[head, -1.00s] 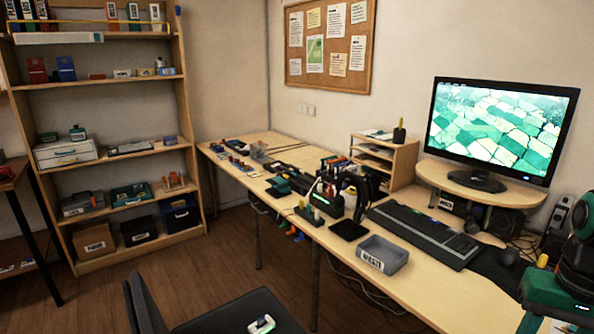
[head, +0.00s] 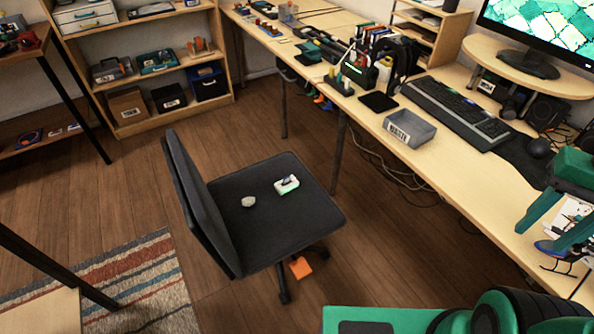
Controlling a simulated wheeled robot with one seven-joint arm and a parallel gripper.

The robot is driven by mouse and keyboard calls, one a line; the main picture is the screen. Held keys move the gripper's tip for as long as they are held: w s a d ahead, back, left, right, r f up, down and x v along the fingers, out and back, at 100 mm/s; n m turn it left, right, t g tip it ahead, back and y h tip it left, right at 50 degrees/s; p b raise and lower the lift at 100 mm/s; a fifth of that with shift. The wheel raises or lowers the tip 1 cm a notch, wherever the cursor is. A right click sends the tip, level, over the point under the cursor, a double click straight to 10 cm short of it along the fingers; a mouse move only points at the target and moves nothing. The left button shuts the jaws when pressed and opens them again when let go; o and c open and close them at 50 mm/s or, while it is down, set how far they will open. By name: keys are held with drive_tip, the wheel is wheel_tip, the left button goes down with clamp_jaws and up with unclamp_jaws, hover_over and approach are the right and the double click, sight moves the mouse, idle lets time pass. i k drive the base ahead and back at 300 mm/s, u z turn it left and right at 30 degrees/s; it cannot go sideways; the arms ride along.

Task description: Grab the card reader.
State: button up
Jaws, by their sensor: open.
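A small white and green device (head: 287,184) with a dark part on top lies on the seat of the black office chair (head: 305,215). It may be the card reader, but it is too small to be sure. My gripper (head: 537,238) is at the right edge of the head view, over the desk's right end. Its two green fingers are apart, and I see nothing held between them. It is far to the right of the chair and the device.
A grey stone-like lump (head: 248,201) also lies on the seat. The chair's backrest (head: 200,205) stands left of the seat. The desk (head: 455,195) runs along the right, with a grey labelled bin (head: 410,128) and a keyboard (head: 457,112). Open wooden floor (head: 120,195) lies left of the chair.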

sight(282, 191)
drive_tip(key=k, duration=1)
drive_tip(key=u, duration=1)
drive_tip(key=i, duration=1.05)
drive_tip(key=z, duration=1.5)
